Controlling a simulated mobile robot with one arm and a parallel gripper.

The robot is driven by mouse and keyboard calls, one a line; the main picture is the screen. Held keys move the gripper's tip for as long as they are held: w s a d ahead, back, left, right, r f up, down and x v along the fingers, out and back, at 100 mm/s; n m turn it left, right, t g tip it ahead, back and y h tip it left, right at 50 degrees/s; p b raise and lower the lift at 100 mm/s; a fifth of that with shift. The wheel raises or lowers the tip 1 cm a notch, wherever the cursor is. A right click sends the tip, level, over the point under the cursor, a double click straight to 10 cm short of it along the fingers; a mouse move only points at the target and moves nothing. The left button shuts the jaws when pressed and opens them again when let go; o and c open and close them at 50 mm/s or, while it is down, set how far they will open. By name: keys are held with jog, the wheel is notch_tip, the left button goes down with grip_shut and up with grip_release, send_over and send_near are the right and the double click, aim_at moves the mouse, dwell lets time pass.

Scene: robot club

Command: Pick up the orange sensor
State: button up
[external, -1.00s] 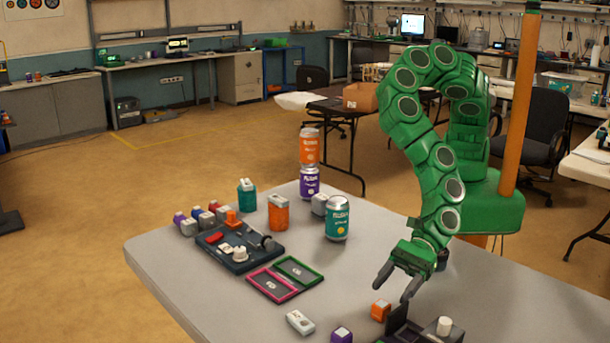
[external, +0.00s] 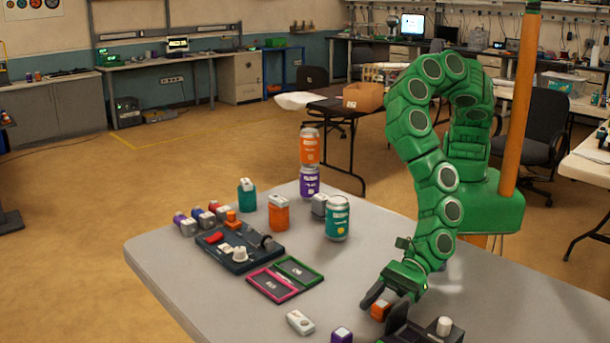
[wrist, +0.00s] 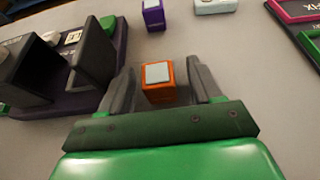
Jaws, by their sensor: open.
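The orange sensor (wrist: 159,93) is a small orange cube with a light grey top. In the wrist view it stands on the table between the two fingers of my open gripper (wrist: 160,80), with a gap visible on each side. In the external view the orange sensor (external: 380,311) is partly hidden by my gripper (external: 386,302), which is low over the table with its fingers on either side of it. I cannot tell whether either finger touches it.
A dark panel device (wrist: 55,75) stands close to the left finger in the wrist view. A purple cube (wrist: 153,16) and a white block (wrist: 214,5) lie beyond the sensor. Pink and green frames (external: 285,278) lie farther off. Bare table separates these things.

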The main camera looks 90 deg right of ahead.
aim_at(383, 302)
jog(key=shift+c, duration=0.2)
jog(key=c, duration=1)
jog(key=shift+r, duration=0.1)
jog(key=shift+r, duration=4.9)
